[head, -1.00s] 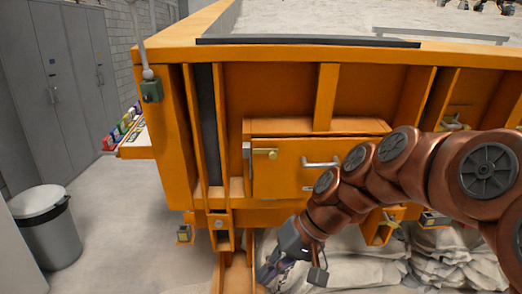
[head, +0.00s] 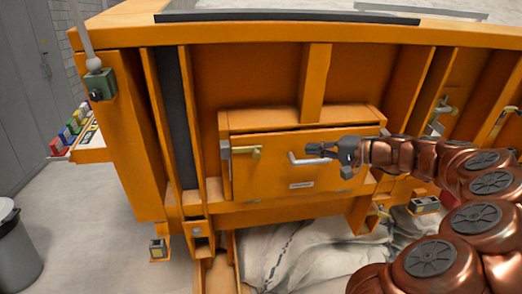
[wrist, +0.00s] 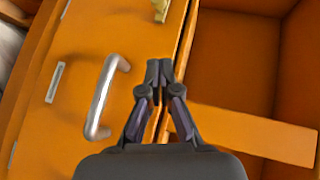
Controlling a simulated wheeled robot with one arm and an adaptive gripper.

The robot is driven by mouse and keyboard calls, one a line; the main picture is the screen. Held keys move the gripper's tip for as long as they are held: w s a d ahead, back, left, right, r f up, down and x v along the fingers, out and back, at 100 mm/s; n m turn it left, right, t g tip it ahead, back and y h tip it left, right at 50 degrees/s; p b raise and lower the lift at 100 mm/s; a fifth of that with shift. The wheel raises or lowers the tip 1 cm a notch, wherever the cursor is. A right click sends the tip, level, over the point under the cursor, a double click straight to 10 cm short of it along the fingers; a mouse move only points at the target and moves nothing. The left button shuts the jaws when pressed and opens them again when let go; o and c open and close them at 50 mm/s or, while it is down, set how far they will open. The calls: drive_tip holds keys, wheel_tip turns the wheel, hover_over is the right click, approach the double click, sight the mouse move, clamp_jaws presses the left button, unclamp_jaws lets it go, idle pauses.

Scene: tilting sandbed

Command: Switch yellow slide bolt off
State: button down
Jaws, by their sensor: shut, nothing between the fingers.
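The yellow slide bolt (head: 245,151) sits at the upper left of an orange front panel (head: 265,178). Its small knob is at the bolt's right end. In the wrist view, part of the yellow bolt (wrist: 161,9) shows at the top edge, beyond my fingertips. My gripper (head: 308,150) is shut and empty, to the right of the bolt and apart from it. In the wrist view, my gripper (wrist: 160,70) is over the panel's edge, beside the silver handle (wrist: 104,97).
The silver handle also shows in the head view (head: 307,160), close to my fingertips. Orange ribs (head: 315,85) stand on the sandbed's wall. Other latches (head: 440,107) are at the right. Pale sacks (head: 300,255) lie below. A grey bin (head: 15,255) stands at the left.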

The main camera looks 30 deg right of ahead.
drive_tip(key=shift+d, duration=0.15)
drive_tip(key=p, duration=0.3)
approach(259, 151)
drive_tip(key=w, duration=0.3)
drive_tip(key=w+d, duration=0.1)
drive_tip(key=w, duration=0.1)
drive_tip(key=shift+w+f, duration=0.2)
drive_tip(key=shift+f, duration=0.05)
drive_tip(key=shift+w+a+f+p, duration=0.1)
drive_tip(key=shift+a+p, duration=0.1)
drive_tip(key=shift+a, duration=0.3)
drive_tip(key=shift+a+f+p, duration=0.15)
drive_tip(key=shift+a+p, duration=0.05)
drive_tip(key=shift+a, duration=0.3)
drive_tip(key=shift+w+a+f, duration=0.25)
drive_tip(key=shift+a+f, duration=0.1)
drive_tip(key=shift+a, duration=0.35)
